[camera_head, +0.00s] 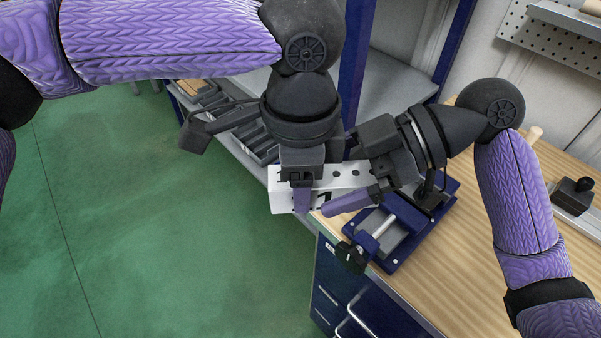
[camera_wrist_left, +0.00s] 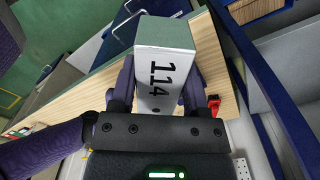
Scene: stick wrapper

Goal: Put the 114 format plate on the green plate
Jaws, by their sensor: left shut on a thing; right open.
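The 114 format plate is a white block with dark holes (camera_head: 345,178); in the left wrist view its face with the black number 114 (camera_wrist_left: 160,88) shows. My left gripper (camera_head: 302,205) is shut on it, with one finger on each side in the left wrist view (camera_wrist_left: 160,100). The block is held in the air by the table's left corner. My right gripper (camera_head: 362,180) is open beside the block's right part; whether it touches the block I cannot tell. I cannot make out a green plate in either view.
A dark blue fixture (camera_head: 395,262) with a grey block and a rod stands on the wooden table (camera_head: 490,275) below my right gripper. A blue drawer cabinet (camera_head: 335,285) is under the table. A rack of dark bins (camera_head: 225,115) stands behind. Green floor is open at left.

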